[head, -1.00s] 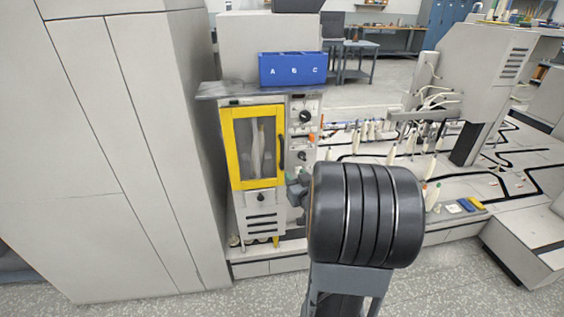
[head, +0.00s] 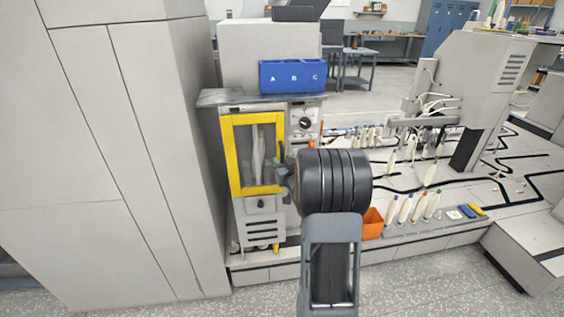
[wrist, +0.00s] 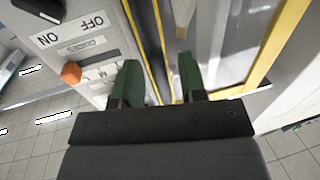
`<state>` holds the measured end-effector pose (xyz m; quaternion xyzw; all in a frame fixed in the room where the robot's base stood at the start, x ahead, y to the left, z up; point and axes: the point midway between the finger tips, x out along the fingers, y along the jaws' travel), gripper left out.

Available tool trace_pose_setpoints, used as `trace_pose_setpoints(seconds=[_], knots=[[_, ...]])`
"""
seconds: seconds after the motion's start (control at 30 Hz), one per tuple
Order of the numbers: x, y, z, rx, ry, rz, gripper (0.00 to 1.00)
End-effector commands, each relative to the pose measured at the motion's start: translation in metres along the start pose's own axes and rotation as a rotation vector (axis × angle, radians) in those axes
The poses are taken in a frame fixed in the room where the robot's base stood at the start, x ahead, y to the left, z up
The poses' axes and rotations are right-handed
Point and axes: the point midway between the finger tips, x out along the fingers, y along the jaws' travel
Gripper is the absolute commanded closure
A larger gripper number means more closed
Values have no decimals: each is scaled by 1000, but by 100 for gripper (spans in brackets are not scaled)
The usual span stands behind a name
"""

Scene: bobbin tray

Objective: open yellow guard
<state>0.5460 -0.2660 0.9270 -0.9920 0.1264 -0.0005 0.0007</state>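The yellow guard (head: 233,160) is a yellow frame with a clear window on the front of the grey cabinet. It looks closed, flat against the cabinet front. White bobbin-like shapes show behind its window. A dark handle (head: 281,149) is on its right side, partly hidden by my gripper. My gripper (head: 284,171) is at the guard's lower right edge. In the wrist view, the green fingers of my gripper (wrist: 160,77) are apart, with the yellow guard's edge (wrist: 166,30) just beyond them. I cannot tell whether the handle is between the fingers.
A control panel with an orange knob (wrist: 71,73) and ON/OFF labels is beside the fingers. A blue A-B-C bin (head: 292,77) stands on top of the cabinet. A tall grey cabinet (head: 100,150) is close on the left. An orange bin (head: 373,224) sits at right.

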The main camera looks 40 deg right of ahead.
Motion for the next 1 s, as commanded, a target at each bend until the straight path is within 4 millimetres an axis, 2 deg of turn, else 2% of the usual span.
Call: trace_pose_setpoints(seconds=[0.13, 0.43, 0.83, 1.0], knots=[[7, 0, 0, 0, -1, 0, 62], [8, 0, 0, 0, -1, 1, 62], [8, 0, 0, 0, -1, 0, 99], [8, 0, 0, 0, -1, 0, 100]])
